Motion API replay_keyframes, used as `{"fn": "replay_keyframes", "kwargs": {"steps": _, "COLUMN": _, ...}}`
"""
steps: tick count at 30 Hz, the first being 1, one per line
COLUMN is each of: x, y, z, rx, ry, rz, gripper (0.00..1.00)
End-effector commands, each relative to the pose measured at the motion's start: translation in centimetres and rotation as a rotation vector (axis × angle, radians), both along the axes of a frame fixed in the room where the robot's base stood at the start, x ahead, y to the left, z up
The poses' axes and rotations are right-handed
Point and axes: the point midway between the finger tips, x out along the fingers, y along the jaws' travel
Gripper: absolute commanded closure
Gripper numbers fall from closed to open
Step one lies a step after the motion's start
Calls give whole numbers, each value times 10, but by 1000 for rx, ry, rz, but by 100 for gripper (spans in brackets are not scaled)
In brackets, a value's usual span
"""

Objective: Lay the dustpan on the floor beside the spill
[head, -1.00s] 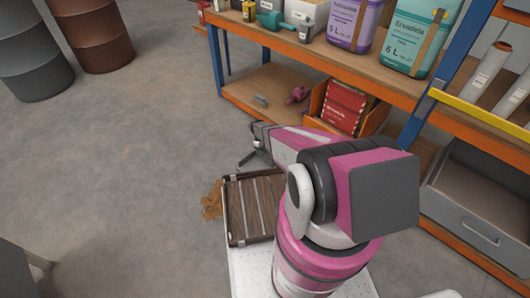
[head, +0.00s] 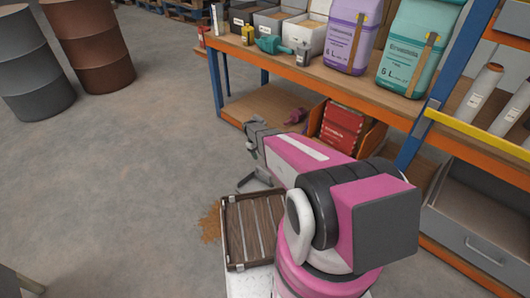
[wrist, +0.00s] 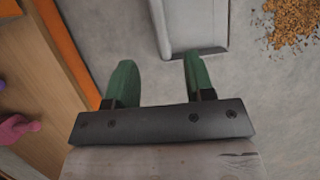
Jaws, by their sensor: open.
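The dustpan appears to be the pale grey, flat, rimmed piece (wrist: 197,25) lying on the floor in the wrist view, partly cut off by the top edge. The spill is a patch of brown granules (wrist: 292,20) to its right, with a narrow strip of bare floor between them. The spill also shows in the head view (head: 209,224). My gripper (wrist: 157,68) is open and empty, its green fingers apart, with the dustpan beyond them.
A wooden slatted crate (head: 252,228) rests on my base. The workbench (head: 300,78) stands at the right, with a pink item (head: 296,116) and a box of red packets (head: 342,130) on its lower shelf. Barrels (head: 92,45) stand back left.

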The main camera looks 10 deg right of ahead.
Motion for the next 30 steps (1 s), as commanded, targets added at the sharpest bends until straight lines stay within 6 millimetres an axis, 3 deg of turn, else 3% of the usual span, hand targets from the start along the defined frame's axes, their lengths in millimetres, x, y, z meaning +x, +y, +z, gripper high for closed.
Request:
{"fn": "replay_keyframes", "kwargs": {"steps": 1, "x": -16, "y": -3, "z": 23, "rx": 3, "ry": -18, "rz": -23, "gripper": 51}}
{"fn": "replay_keyframes", "kwargs": {"steps": 9, "x": -94, "y": -15, "z": 144, "rx": 34, "ry": -153, "rz": -220, "gripper": 51}}
{"fn": "replay_keyframes", "kwargs": {"steps": 18, "x": -191, "y": -23, "z": 260, "rx": 86, "ry": -294, "rz": -452, "gripper": 51}}
{"fn": "replay_keyframes", "kwargs": {"steps": 24, "x": -233, "y": -25, "z": 303, "rx": 113, "ry": -349, "rz": -557, "gripper": 51}}
{"fn": "replay_keyframes", "kwargs": {"steps": 30, "x": -242, "y": -25, "z": 315, "rx": 123, "ry": -367, "rz": -591, "gripper": 51}}
